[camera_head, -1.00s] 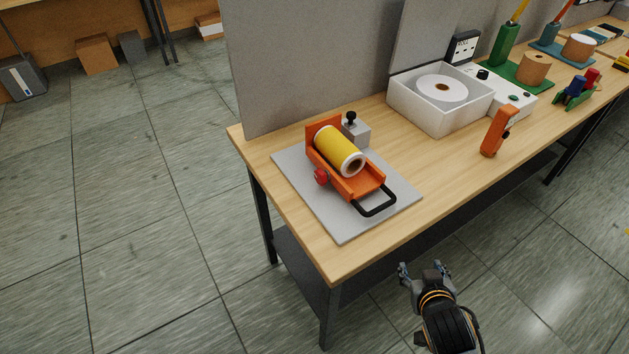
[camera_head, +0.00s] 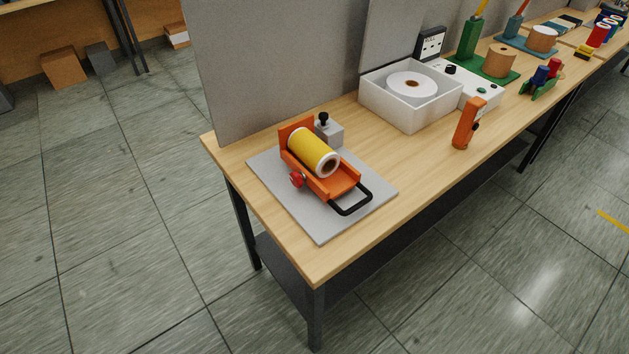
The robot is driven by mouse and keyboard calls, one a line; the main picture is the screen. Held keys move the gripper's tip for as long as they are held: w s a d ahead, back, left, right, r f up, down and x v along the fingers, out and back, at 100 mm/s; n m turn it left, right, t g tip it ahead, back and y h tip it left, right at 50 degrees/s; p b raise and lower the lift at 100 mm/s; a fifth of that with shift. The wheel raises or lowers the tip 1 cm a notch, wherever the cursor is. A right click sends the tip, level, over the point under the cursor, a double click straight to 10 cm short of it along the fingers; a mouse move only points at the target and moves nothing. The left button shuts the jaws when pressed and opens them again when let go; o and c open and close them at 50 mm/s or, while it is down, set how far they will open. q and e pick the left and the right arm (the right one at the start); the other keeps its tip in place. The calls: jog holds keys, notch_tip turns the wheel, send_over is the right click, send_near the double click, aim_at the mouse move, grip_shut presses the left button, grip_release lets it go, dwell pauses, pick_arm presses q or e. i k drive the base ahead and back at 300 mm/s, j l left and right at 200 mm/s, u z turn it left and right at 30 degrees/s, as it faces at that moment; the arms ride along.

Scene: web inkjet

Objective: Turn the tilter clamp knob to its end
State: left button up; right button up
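The orange tilter (camera_head: 342,184) stands on a grey base plate (camera_head: 321,226) at the near left end of the table. A yellow roll (camera_head: 312,151) with a white core lies in its cradle. A red knob (camera_head: 297,180) sits on the tilter's left side. A black knob (camera_head: 323,118) tops a small grey block (camera_head: 329,132) behind the roll. I cannot tell from the picture which of the two knobs is the clamp knob. A black loop handle (camera_head: 353,207) points toward the front edge. Neither of my grippers is in view.
A white open box (camera_head: 388,105) with a white roll, an orange handheld device (camera_head: 468,124) and green stands (camera_head: 468,39) are farther right on the wooden table (camera_head: 404,171). A grey panel (camera_head: 270,65) rises behind.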

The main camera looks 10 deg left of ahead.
aim_at(297, 179)
jog(key=i+j+z, duration=0.1)
jog(key=z, duration=0.3)
jog(key=j+z, duration=0.6)
jog(key=z, duration=0.2)
jog(key=j+z, duration=0.4)
jog(key=i+l, duration=0.05)
jog(key=l, duration=0.05)
